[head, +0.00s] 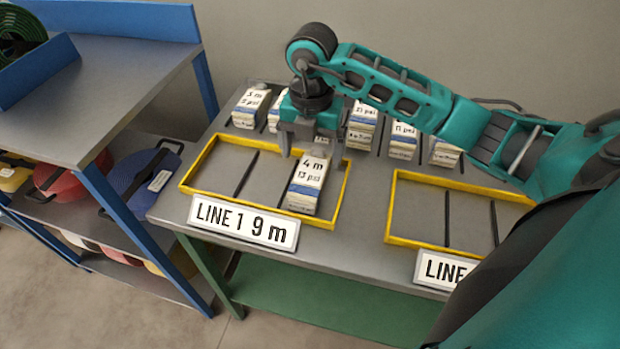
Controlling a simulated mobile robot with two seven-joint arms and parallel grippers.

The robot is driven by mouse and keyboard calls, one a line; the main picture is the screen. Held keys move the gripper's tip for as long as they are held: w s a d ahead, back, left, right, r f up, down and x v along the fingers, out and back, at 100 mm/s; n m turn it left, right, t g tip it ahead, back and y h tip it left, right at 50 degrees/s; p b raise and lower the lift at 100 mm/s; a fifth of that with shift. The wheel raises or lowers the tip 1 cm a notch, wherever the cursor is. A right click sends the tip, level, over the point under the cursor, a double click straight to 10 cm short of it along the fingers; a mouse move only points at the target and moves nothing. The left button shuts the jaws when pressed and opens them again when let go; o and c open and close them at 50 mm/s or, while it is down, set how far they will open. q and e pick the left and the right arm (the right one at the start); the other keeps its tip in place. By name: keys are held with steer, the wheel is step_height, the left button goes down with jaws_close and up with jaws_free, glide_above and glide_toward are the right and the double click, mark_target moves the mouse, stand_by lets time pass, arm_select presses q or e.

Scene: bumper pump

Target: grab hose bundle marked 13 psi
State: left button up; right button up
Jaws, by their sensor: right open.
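The hose bundle marked "4 m 13 psi" (306,186) is a white box-like pack with a blue band. It lies in the right-hand compartment of the yellow-edged tray (185,187) behind the sign "LINE 1 9 m" (244,222). My right gripper (311,150) is open and points down at the far end of this bundle, with one finger to each side in the picture. I cannot tell whether the fingers touch it. The rest of this tray is empty. My left gripper is not in view.
More marked packs stand in a row at the back, among them "3 m" (251,108) and "11 psi" (404,141), partly behind my arm. A second yellow-edged tray (411,242) at right shows empty. A blue-framed shelf (112,196) with coiled hoses stands at left.

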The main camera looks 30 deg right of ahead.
mark_target(311, 171)
steer(key=shift+s+a+f, duration=0.1)
steer(key=shift+f, duration=1.5)
steer(key=shift+s+a+f, duration=0.1)
steer(key=shift+f, duration=1.45)
steer(key=shift+c, duration=0.2)
steer(key=c, duration=1.2)
steer(key=shift+r, duration=0.1)
steer(key=shift+c, duration=0.6)
